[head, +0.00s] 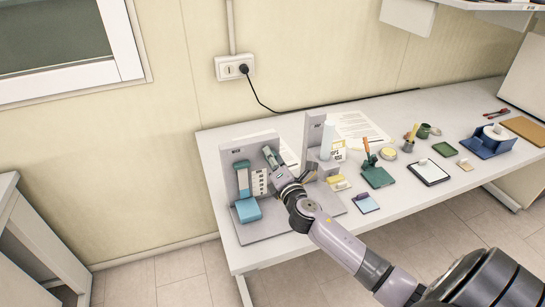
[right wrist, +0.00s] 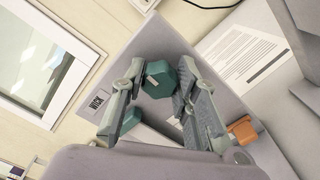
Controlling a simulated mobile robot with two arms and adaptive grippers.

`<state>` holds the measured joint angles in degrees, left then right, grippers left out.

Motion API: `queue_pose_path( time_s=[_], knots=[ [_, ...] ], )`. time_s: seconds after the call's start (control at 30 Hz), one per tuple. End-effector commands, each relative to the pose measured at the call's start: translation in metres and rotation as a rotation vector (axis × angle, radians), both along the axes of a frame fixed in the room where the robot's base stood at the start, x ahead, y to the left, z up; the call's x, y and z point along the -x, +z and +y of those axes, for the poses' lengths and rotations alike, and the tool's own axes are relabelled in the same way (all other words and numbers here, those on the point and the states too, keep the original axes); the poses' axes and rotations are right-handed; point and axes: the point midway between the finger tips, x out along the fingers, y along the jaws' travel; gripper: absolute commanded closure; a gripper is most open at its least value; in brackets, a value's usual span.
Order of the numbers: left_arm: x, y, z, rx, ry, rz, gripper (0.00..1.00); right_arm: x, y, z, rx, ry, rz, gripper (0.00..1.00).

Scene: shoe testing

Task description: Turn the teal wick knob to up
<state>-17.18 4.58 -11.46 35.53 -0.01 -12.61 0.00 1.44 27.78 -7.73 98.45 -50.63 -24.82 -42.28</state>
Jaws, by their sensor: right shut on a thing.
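The teal wick knob (right wrist: 159,78) shows in the right wrist view as a faceted teal block between the fingers of my right gripper (right wrist: 157,100). The gripper is shut on it. The knob is in front of a grey upright panel with a WICK label (right wrist: 97,101). In the head view my right gripper (head: 271,158) reaches the right part of this grey panel (head: 232,157) and hides most of the knob. Which way the knob points is hard to tell. My left gripper is not in view.
A teal strip (head: 243,179) and a light blue block (head: 248,210) are left of the gripper. A second grey upright (head: 314,130) stands close on its right. Papers (head: 360,128), a green block (head: 378,176) and a blue holder (head: 487,144) lie further right on the white table (head: 297,248).

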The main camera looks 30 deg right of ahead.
Motion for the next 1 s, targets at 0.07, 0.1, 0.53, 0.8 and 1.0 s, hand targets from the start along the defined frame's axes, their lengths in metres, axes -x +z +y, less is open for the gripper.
queue_pose_path(
  time_s=[0.07, 0.1, 0.53, 0.8, 1.0],
  knots=[
    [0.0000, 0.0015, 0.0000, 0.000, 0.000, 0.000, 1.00, -0.0001, 0.0004, 0.0003, 0.029, 0.001, 0.007, 1.00],
    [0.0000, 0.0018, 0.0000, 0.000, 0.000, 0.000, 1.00, -0.0001, 0.0002, 0.0004, 0.042, 0.001, 0.011, 1.00],
    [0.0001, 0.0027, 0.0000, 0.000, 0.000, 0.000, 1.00, 0.0000, -0.0004, 0.0001, 0.088, -0.001, 0.022, 1.00],
    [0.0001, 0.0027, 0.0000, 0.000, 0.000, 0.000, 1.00, 0.0000, -0.0005, 0.0001, 0.087, 0.000, 0.022, 0.68],
    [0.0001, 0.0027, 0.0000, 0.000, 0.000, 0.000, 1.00, 0.0000, -0.0004, 0.0001, 0.086, -0.001, 0.022, 0.55]
  ],
)
